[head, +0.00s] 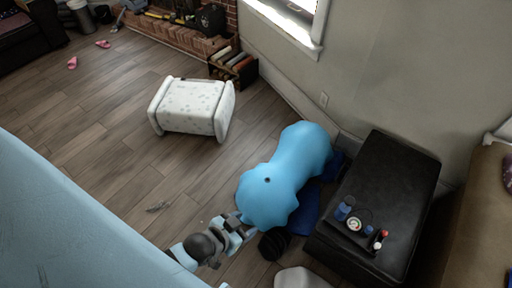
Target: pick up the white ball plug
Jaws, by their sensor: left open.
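I cannot pick out the white ball plug for certain. A slumped bright blue ball (299,160) lies on the floor at the picture's centre right, with a small dark hole on its upper side. My left gripper (246,226) is at the near left edge of the ball, low over the floor. Its jaws are small and partly lost against the ball; they are open, with nothing seen between them. Whether it touches the ball is unclear. My right gripper is not in view.
A black ottoman (394,165) stands right of the ball, with a dark tray (342,234) of small blue, white and red items. A white speckled stool (190,103) stands farther back. Dark round things (273,244) lie near the gripper. The wooden floor on the left is mostly clear.

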